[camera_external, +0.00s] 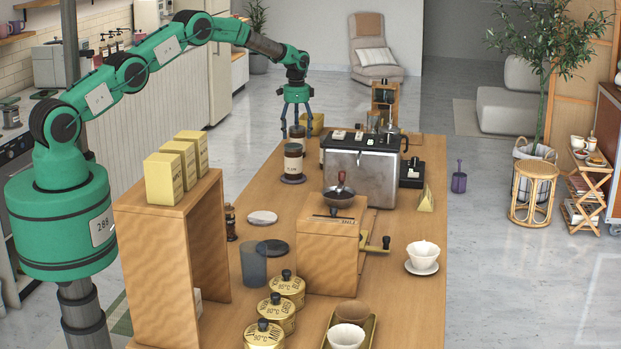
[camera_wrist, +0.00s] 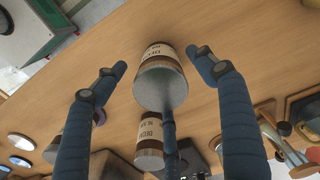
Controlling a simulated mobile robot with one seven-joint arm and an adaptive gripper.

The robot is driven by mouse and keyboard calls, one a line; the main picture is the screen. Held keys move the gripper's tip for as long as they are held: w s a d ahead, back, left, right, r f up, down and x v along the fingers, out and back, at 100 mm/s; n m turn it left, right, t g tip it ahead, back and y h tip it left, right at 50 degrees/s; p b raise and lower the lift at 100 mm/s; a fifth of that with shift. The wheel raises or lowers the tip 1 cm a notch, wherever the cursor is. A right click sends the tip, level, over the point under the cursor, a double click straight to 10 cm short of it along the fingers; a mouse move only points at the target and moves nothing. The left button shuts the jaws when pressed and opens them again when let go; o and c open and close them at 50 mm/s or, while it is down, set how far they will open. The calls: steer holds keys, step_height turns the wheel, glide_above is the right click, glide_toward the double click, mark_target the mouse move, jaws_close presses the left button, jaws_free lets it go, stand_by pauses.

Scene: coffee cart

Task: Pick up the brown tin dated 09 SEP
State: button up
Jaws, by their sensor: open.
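My gripper (camera_external: 297,126) is open and empty, pointing down over the far left part of the wooden cart top. A brown tin with a pale label (camera_external: 293,157) stands upright on a dark round disc just in front of it. A second similar tin (camera_wrist: 150,132) shows lower in the wrist view, partly behind a dark rod. The label dates are too small or blurred to read, so I cannot tell which is 09 SEP.
A metal coffee machine (camera_external: 361,172) stands right of the tin. A wooden grinder box (camera_external: 328,255), several gold canisters (camera_external: 276,314) and a wooden shelf unit with yellow boxes (camera_external: 150,255) are nearer. A pale disc (camera_external: 262,217) lies flat.

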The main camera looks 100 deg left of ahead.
steer(key=shift+f, duration=2.6)
steer(key=shift+c, duration=0.3)
steer(key=c, duration=1.4)
steer(key=shift+r, duration=0.2)
